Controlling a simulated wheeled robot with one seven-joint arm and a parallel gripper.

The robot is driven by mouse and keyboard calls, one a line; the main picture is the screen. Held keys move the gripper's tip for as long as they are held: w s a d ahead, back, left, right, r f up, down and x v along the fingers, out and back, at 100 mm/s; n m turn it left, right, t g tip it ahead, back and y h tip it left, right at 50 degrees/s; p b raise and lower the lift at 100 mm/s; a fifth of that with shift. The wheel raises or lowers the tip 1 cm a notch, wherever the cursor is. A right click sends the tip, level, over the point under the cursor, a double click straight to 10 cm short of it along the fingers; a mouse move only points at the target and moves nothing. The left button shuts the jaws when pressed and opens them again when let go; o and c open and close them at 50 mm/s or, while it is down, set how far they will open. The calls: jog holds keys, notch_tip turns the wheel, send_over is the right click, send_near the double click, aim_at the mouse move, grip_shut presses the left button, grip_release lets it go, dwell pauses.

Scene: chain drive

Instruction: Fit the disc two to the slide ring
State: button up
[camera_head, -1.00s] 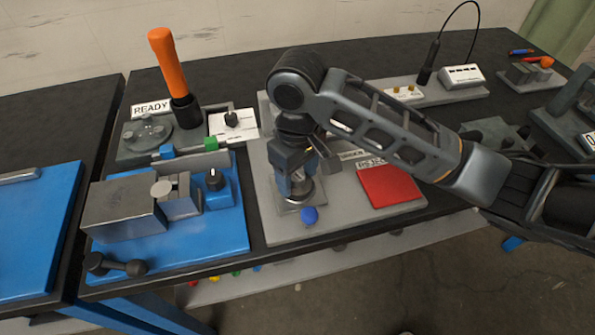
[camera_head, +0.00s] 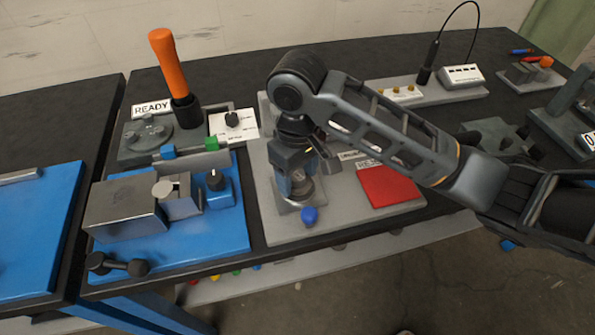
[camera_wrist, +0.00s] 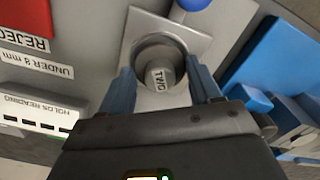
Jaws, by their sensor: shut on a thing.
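A round metal ring (camera_wrist: 160,44), which looks like the slide ring, surrounds or lies just beneath the disc on a square grey plate (camera_wrist: 137,22). I cannot tell whether the disc is seated in it. In the head view, my gripper (camera_head: 298,190) points down over this plate (camera_head: 284,206), shut on the disc. The fingers hide most of the disc and ring there.
A blue knob (camera_head: 310,216) stands at the plate's front edge. A red REJECT pad (camera_head: 390,187) lies to the right. A blue fixture with a grey block (camera_head: 125,207) stands to the left. An upright orange handle (camera_head: 168,65) rises at the back left.

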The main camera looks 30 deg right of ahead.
aim_at(298, 176)
jog(key=shift+f, duration=0.5)
dwell(0.4)
jog(key=o, duration=1.3)
notch_tip(298, 176, up, 8)
jog(key=shift+f+p, duration=0.1)
jog(key=shift+p, duration=0.35)
